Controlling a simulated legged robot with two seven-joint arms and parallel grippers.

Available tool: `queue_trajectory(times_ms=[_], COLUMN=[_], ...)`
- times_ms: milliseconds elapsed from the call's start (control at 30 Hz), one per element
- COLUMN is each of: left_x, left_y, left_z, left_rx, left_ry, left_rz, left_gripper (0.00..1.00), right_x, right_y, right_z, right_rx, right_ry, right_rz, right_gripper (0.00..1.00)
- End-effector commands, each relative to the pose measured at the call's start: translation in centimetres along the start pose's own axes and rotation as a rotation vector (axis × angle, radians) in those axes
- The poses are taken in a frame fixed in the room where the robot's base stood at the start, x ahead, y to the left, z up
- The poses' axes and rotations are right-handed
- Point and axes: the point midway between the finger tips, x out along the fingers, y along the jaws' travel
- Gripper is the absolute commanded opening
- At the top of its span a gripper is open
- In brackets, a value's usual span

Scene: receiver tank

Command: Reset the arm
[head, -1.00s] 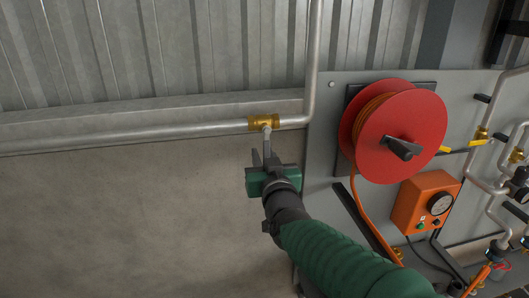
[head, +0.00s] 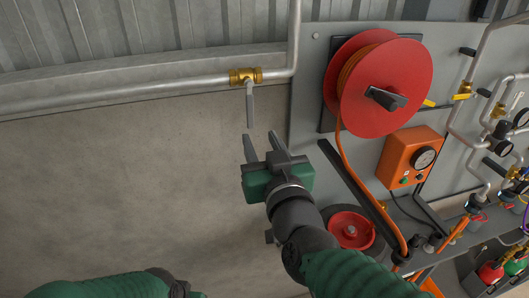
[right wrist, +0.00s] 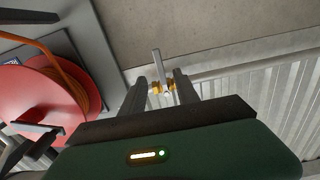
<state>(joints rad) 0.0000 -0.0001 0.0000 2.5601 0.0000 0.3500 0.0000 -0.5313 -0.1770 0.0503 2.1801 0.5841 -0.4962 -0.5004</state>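My right gripper (head: 264,148) is open and empty, below the brass valve (head: 244,76) on the grey wall pipe. The valve's grey lever (head: 250,105) hangs straight down, apart from the fingertips. In the right wrist view the two fingers (right wrist: 158,82) stand apart, with the brass valve (right wrist: 168,87) and its lever (right wrist: 158,66) seen between and beyond them. My left arm (head: 115,287) shows at the bottom left of the head view; its gripper is out of the picture.
A red hose reel (head: 372,88) with orange hose is on the grey panel to the right. An orange box (head: 409,157) with a gauge sits below it. Pipes and several valves fill the far right. The concrete wall (head: 110,190) at left is clear.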

Motion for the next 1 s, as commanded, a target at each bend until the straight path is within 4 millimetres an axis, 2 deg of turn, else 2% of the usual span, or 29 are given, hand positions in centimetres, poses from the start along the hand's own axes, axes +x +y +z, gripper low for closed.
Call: queue_trajectory(times_ms=[100, 200, 467, 567, 667, 767, 800, 867, 900, 967, 1000], left_x=[0.0, 0.0, 0.0, 0.0, 0.0, 0.0, 0.0, 0.0, 0.0, 0.0, 0.0], left_y=[0.0, 0.0, 0.0, 0.0, 0.0, 0.0, 0.0, 0.0, 0.0, 0.0, 0.0], left_z=[0.0, 0.0, 0.0, 0.0, 0.0, 0.0, 0.0, 0.0, 0.0, 0.0, 0.0], left_rx=[0.0, 0.0, 0.0, 0.0, 0.0, 0.0, 0.0, 0.0, 0.0, 0.0, 0.0], left_ry=[0.0, 0.0, 0.0, 0.0, 0.0, 0.0, 0.0, 0.0, 0.0, 0.0, 0.0], left_rz=[0.0, 0.0, 0.0, 0.0, 0.0, 0.0, 0.0, 0.0, 0.0, 0.0, 0.0], left_gripper=[0.36, 0.36, 0.36, 0.36, 0.36, 0.36, 0.36, 0.36, 0.36, 0.36, 0.36], right_x=[-1.9, -2.6, -2.7, -2.5, -2.1, -2.9, -3.8, -5.8, -7.5, -10.6, -12.8], right_y=[0.0, -0.1, -0.1, 0.4, 2.2, 5.5, 7.0, 9.2, 10.7, 12.6, 13.8], right_z=[0.0, 0.1, 0.1, 1.2, 5.9, 13.6, 16.9, 21.6, 24.6, 28.6, 30.9], right_rx=[0.0, -0.001, -0.001, -0.004, -0.014, -0.008, 0.002, 0.023, 0.043, 0.074, 0.098], right_ry=[0.0, -0.002, -0.002, -0.032, -0.155, -0.372, -0.471, -0.62, -0.721, -0.869, -0.962], right_rz=[0.0, -0.001, -0.001, 0.001, 0.004, 0.023, 0.036, 0.064, 0.087, 0.126, 0.153], right_gripper=[0.37, 0.37, 0.37, 0.37, 0.37, 0.37, 0.37, 0.37, 0.37, 0.37, 0.37])
